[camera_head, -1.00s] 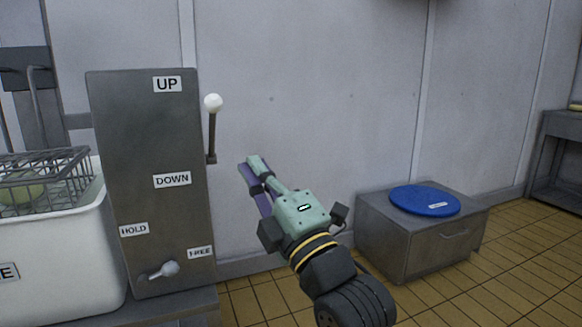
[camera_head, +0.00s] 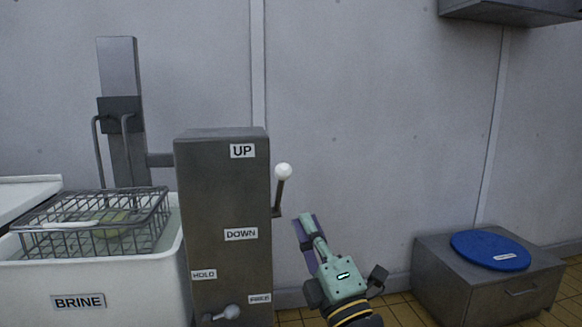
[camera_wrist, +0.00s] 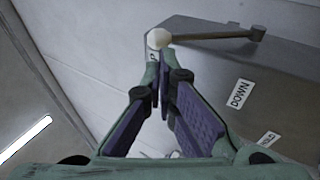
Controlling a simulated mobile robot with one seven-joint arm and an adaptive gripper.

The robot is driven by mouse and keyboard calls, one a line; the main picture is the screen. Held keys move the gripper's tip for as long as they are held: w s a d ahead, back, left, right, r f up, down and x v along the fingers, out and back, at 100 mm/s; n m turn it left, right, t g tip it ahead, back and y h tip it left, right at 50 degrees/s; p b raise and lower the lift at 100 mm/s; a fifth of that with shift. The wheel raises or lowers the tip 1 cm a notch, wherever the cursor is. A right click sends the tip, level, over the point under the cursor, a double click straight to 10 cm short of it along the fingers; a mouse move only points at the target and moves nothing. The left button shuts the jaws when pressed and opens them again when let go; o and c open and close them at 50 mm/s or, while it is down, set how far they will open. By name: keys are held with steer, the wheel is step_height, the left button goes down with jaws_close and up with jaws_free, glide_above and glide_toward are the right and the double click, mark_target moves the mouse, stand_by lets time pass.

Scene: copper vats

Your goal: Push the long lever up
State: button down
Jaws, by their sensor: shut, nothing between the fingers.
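The long lever (camera_head: 279,193) is a dark rod with a white ball knob (camera_head: 284,171). It sits on the right side of the grey control box (camera_head: 207,212) and points up, its knob a little below the height of the UP label (camera_head: 242,151). My gripper (camera_head: 306,219) is right of the lever's lower end in the head view, its fingers pointing up. In the wrist view my shut, empty fingers (camera_wrist: 159,65) point at the knob (camera_wrist: 159,38), which shows just past their tips. I cannot tell whether they touch.
A short lever (camera_head: 231,311) sits low on the box between the HOLD and FREE labels. Left stands a white BRINE vat (camera_head: 130,280) with a wire basket (camera_head: 140,208). A low cabinet with a blue disc (camera_head: 490,250) stands right. The wall is close behind.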

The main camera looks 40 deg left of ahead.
mark_target(288, 166)
steer(key=p+x, duration=0.5)
steer(key=x, duration=0.2)
steer(key=shift+a+r, duration=0.25)
steer(key=shift+r, duration=0.1)
steer(key=shift+w+a+r+p, duration=0.15)
steer(key=shift+w+a+p, duration=0.25)
steer(key=shift+a+p, duration=0.3)
steer(key=shift+d, duration=0.15)
steer(key=r+p, duration=0.1)
steer(key=p, duration=0.1)
steer(key=w+a+r+h+p, duration=0.1)
steer(key=p, duration=0.1)
steer(key=r+h+p, duration=0.1)
steer(key=p, duration=0.1)
steer(key=shift+w+a+r+m+g, duration=0.3)
steer(key=shift+a+r, duration=0.1)
steer(key=shift+w+a+r+g+h+p, duration=0.15)
steer(key=shift+w+a+g+h+p, duration=0.25)
steer(key=shift+p, duration=0.45)
steer(key=shift+a, duration=0.15)
